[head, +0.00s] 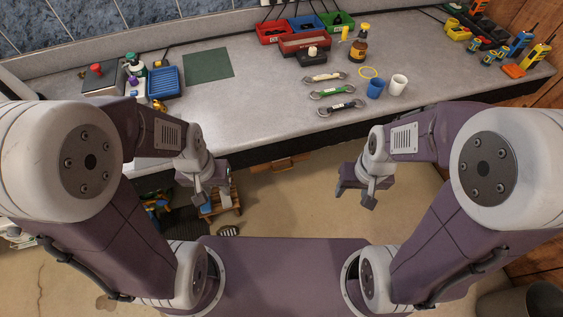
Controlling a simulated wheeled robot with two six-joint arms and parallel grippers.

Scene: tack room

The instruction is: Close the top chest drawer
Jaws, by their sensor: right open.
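No chest with a top drawer can be clearly made out. A small brown wooden piece (280,163) shows just below the counter's front edge, between my grippers; I cannot tell whether it belongs to a drawer. My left gripper (212,196) is in front of the counter, pointing down, with its fingers apart and nothing visible between them. A low wooden item (234,203) on the floor is partly hidden behind it. My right gripper (358,194) is open and empty over the bare floor, right of the wooden piece and apart from it.
The grey counter (240,110) runs across the back. The floor (290,205) between my grippers is clear.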

